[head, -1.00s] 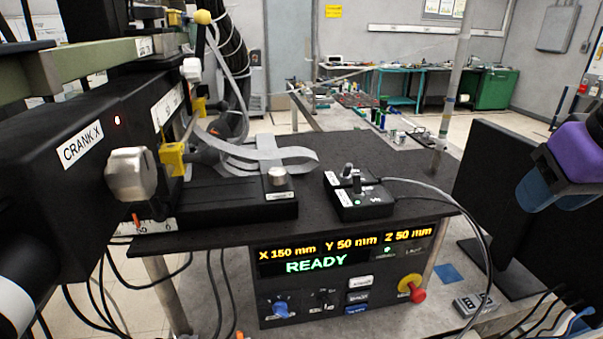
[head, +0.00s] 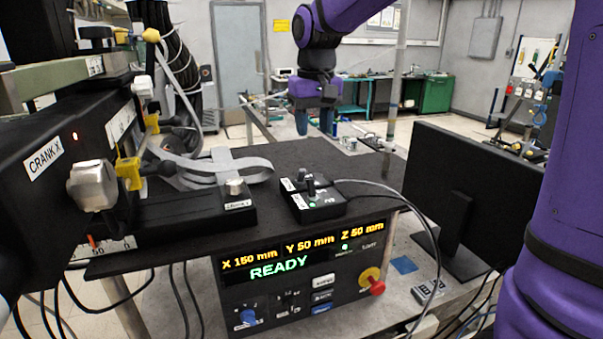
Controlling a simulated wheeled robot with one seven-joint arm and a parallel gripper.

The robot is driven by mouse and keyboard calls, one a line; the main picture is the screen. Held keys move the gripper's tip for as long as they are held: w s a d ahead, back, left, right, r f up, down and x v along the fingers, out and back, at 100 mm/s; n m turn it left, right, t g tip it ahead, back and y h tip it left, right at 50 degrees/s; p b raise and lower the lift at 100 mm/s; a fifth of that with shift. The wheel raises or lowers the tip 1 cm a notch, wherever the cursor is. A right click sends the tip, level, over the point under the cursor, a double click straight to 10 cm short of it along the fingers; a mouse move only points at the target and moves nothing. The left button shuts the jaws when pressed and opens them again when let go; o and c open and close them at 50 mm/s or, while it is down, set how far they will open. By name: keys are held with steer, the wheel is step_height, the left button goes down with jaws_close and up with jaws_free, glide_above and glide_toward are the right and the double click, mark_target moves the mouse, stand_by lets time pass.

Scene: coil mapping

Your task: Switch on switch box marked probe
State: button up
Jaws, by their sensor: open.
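Two small black switch boxes with toggle levers sit side by side on the black tabletop. The nearer switch box (head: 325,209) has a lit green lamp and a cable running off to the right. The farther switch box (head: 289,186) adjoins it and has a white label. The markings are too small to read, so I cannot tell which is the probe box. My gripper (head: 314,122) points down with its blue fingers apart and empty. It appears above the boxes in the picture, clear of them.
The black tabletop (head: 275,220) carries the CRANK X unit (head: 45,165) at left and a grey ribbon cable (head: 225,168). A control panel (head: 300,275) below reads READY. A dark monitor (head: 430,190) stands at right, partly behind my purple arm.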

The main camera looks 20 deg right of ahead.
mark_target(302, 169)
steer(key=shift+g, duration=0.3)
steer(key=w, duration=0.1)
steer(key=w+f, duration=0.1)
steer(key=w+a, duration=0.1)
steer(key=shift+w+f, duration=0.25)
steer(key=shift+f, duration=0.15)
steer(key=shift+w+a+f, duration=0.1)
steer(key=shift+f, duration=0.1)
step_height(302, 169, down, 10)
steer(key=shift+f, duration=0.2)
jaws_close()
